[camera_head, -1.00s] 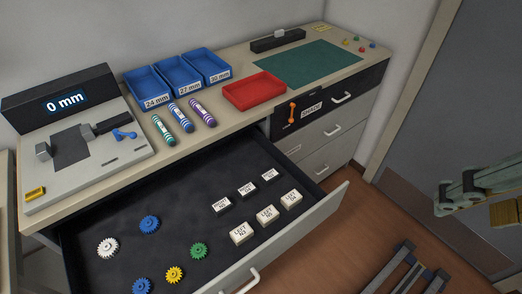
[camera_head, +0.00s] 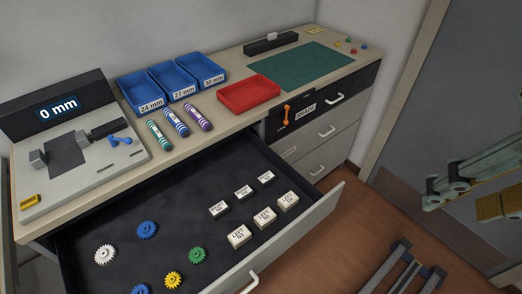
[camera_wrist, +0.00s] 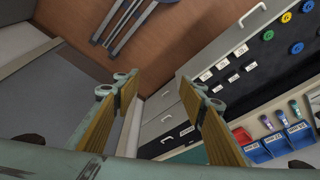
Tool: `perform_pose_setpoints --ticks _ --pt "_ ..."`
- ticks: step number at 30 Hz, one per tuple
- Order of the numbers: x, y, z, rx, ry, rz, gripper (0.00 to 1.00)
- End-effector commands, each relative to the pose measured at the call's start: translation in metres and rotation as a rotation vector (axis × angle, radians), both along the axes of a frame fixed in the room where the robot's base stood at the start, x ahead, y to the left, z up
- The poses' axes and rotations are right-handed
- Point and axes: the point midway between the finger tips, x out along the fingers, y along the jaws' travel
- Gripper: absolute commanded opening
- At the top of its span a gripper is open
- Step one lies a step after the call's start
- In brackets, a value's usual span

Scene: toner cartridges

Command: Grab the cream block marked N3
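The left block of the back row (camera_head: 219,209) seems to read RIGHT N3, but the print is small. The blocks also show tiny in the wrist view, with labels I cannot read there. My gripper (camera_wrist: 158,88) is open and empty, its fingers apart. In the head view it is at the right edge, out over the floor and apart from the drawer.
Gears, including a white gear (camera_head: 104,254) and a green gear (camera_head: 197,256), lie in the drawer's front left. The drawer's front wall (camera_head: 300,231) stands beside the blocks. Blue bins (camera_head: 173,80), a red tray (camera_head: 248,94) and a measuring device (camera_head: 75,150) are on the counter.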

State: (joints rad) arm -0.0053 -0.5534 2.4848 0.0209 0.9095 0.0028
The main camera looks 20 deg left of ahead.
Motion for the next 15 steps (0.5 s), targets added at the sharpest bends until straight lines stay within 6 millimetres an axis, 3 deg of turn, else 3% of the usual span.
perform_pose_setpoints --ticks 15 --pt "0.036 0.027 -0.011 0.075 0.166 -0.022 0.39"
